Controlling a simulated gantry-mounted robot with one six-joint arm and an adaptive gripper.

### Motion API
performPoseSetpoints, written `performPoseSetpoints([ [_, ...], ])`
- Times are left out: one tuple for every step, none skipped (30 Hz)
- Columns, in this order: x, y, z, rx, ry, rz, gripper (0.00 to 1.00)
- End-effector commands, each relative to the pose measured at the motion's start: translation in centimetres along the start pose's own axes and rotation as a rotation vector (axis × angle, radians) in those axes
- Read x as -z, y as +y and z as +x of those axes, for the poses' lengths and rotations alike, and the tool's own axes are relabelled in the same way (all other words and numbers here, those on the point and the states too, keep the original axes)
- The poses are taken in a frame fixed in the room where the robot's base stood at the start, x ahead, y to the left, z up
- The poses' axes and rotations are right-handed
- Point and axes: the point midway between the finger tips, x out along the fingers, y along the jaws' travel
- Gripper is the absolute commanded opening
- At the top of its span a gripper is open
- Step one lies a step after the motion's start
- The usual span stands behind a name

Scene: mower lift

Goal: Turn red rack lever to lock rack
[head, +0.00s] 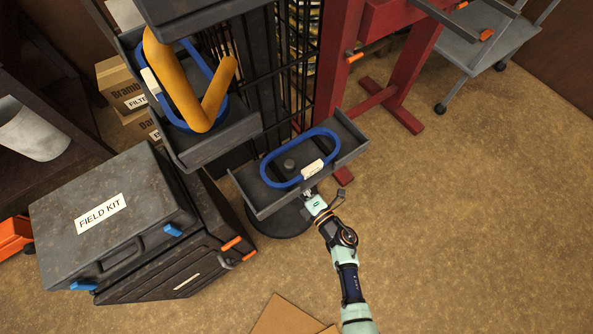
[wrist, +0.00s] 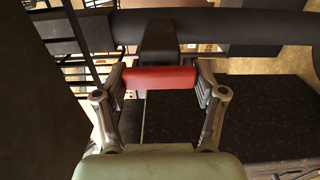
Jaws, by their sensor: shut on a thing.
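The red lever (wrist: 160,78) is a short red bar on a dark block below a dark horizontal tube in the wrist view. My gripper (wrist: 161,88) is shut on it, with one finger at each end of the bar. In the head view my gripper (head: 308,193) is at the front edge of the lower grey tray (head: 258,200) of the rack (head: 262,75). The lever is hidden or too small to make out there. I cannot tell from these frames whether the rack is locked.
The lower tray holds a blue oval ring (head: 272,178). The upper tray (head: 215,150) holds another blue ring and a bent yellow tube (head: 180,95). A field kit case (head: 130,195) stands left, a red frame (head: 340,60) behind.

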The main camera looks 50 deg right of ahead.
Motion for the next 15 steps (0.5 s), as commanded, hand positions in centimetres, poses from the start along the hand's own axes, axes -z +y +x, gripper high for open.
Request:
performPoseSetpoints([
  [0.0,-0.05,-0.01,0.001,0.0,-0.003,0.35],
  [0.0,-0.04,-0.01,0.001,0.0,-0.003,0.35],
  [0.0,-0.04,-0.01,0.001,0.0,-0.003,0.72],
  [0.0,-0.04,-0.01,0.001,0.0,-0.003,0.77],
  [0.0,-0.04,-0.01,0.001,0.0,-0.002,0.82],
  [0.0,-0.04,-0.01,0.001,0.0,-0.002,0.88],
  [0.0,-0.03,-0.01,0.001,0.0,-0.002,0.93],
  [0.0,-0.03,-0.01,0.001,0.0,-0.001,0.96],
  [0.0,-0.03,0.0,0.001,0.0,-0.001,0.96],
  [0.01,-0.02,0.0,0.001,0.0,-0.001,0.96],
  [0.01,-0.02,0.0,0.001,0.0,-0.001,0.96],
  [0.0,-0.02,0.0,0.0,0.0,-0.001,0.96],
  [0.0,-0.02,0.0,0.0,0.0,-0.001,0.96],
  [0.0,-0.01,0.0,0.0,0.0,-0.001,0.96],
  [0.0,-0.01,0.0,0.0,0.0,0.0,0.96],
])
